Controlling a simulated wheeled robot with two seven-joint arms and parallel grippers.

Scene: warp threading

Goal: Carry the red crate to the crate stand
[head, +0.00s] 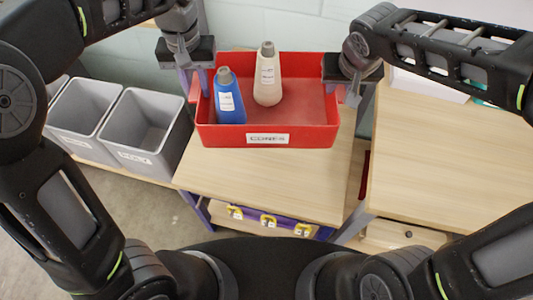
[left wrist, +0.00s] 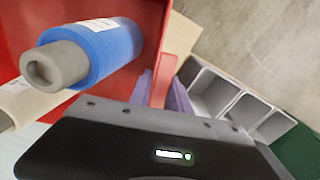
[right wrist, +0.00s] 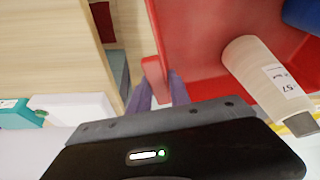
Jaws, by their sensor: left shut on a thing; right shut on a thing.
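The red crate (head: 317,136) has a white label on its front wall and sits over a light wooden stand top. Whether it rests on that top or hangs just above it, I cannot tell. Inside stand a blue cone (head: 228,98) and a cream cone (head: 267,80). My left gripper (head: 195,90) is shut on the crate's left handle, which shows red between the purple fingers in the left wrist view (left wrist: 165,75). My right gripper (head: 347,92) is shut on the right handle; it also shows in the right wrist view (right wrist: 160,88).
Grey bins (head: 140,135) stand on a low shelf to the left. A wooden table (head: 450,150) is close on the right, with a white box (head: 428,86) at its back. The wooden top (head: 270,185) in front of the crate is clear. A purple bar with yellow parts (head: 268,220) lies below its front edge.

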